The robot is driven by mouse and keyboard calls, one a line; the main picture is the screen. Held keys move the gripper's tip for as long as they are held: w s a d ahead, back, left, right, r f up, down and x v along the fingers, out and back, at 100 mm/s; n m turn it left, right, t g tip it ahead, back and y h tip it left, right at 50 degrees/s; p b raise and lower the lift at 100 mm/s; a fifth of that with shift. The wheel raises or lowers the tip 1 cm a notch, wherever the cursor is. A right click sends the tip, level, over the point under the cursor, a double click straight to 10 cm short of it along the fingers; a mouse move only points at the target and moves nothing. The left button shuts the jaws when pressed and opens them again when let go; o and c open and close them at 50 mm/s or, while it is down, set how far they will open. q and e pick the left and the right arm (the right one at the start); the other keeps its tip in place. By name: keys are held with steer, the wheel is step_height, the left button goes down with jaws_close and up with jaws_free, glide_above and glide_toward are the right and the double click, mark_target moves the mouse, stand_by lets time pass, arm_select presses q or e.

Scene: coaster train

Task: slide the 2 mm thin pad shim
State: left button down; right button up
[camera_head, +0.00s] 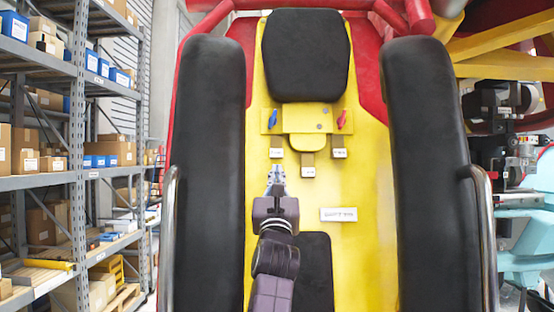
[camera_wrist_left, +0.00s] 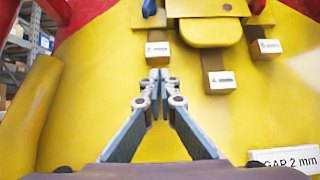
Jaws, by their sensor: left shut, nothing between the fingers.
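Three small brown tabs with white labelled ends hang below the yellow block under the seat's headrest. The left tab (camera_head: 276,153) is nearest my gripper; in the left wrist view its label (camera_wrist_left: 157,49) looks like a 2, but is small. The middle tab (camera_head: 308,171) hangs lowest and seems marked 4 in the wrist view (camera_wrist_left: 221,82). The right tab (camera_head: 339,153) has a label too small to read surely. A white card (camera_head: 339,214) reads "GAP 2 mm" in the wrist view (camera_wrist_left: 285,160). My left gripper (camera_head: 277,170) is shut and empty, just below the left tab; contact cannot be told.
Black side pads (camera_head: 210,170) (camera_head: 425,170) flank the yellow seat back. A blue lever (camera_head: 272,119) and red lever (camera_head: 342,119) sit above the tabs. Shelves with boxes (camera_head: 60,160) stand at left. The yellow panel around the card is clear.

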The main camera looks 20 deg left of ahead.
mark_target(276, 153)
arm_select(q)
steer(key=shift+r+p, duration=0.3)
steer(key=shift+r, duration=0.4)
steer(key=shift+w, duration=0.15)
steer(key=r+p, duration=0.1)
steer(key=r, duration=0.2)
steer(key=r+p, duration=0.1)
steer(key=shift+w+a+r+p, duration=0.2)
steer(key=shift+w+r+p, duration=0.05)
steer(key=shift+w+p, duration=0.15)
steer(key=shift+s, duration=0.15)
